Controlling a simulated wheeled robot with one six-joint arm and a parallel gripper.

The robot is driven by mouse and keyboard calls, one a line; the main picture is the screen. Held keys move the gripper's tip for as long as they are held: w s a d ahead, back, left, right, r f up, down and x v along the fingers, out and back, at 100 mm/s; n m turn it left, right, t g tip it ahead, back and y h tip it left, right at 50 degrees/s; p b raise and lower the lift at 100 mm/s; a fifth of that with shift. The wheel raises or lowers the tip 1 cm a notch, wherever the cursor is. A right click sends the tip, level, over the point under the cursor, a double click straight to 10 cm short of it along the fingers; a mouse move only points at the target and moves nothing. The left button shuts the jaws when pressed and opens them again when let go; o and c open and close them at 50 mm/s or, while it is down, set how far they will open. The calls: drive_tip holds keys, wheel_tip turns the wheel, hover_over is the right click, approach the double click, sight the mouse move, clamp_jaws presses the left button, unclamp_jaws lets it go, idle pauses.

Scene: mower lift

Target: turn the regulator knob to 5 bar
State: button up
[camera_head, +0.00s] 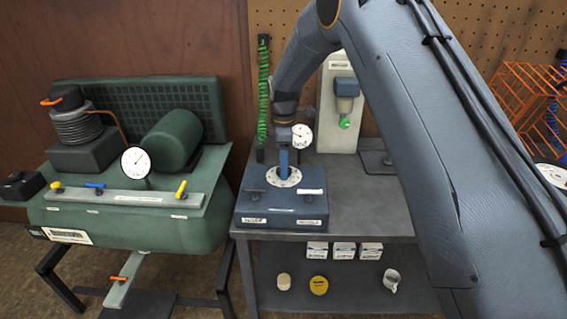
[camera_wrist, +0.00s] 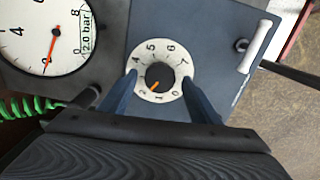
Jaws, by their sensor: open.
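The regulator knob (camera_wrist: 160,77) is a dark round knob with an orange pointer. In the wrist view its pointer aims down-left, at about the 2 on the white numbered dial ring (camera_wrist: 170,48). The 5 is at the ring's top left; the 3 is hidden by a finger. My gripper (camera_wrist: 160,80) is open, with one blue finger on each side of the knob; contact cannot be told. The pressure gauge (camera_wrist: 45,35), partly cut off, has a red needle and a "2.0 bar" label. In the head view, my gripper (camera_head: 283,162) points down over the dial ring (camera_head: 283,179) and hides the knob.
The regulator's blue box (camera_head: 270,208) stands on a grey bench (camera_head: 370,215), with a white-handled lever (camera_wrist: 255,45) beside the dial. A green compressor (camera_head: 150,225) stands to the left. A filter unit (camera_head: 346,105) is at the back. Small boxes (camera_head: 344,250) sit on the lower shelf.

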drive_tip(key=shift+f, duration=0.3)
drive_tip(key=c, duration=1)
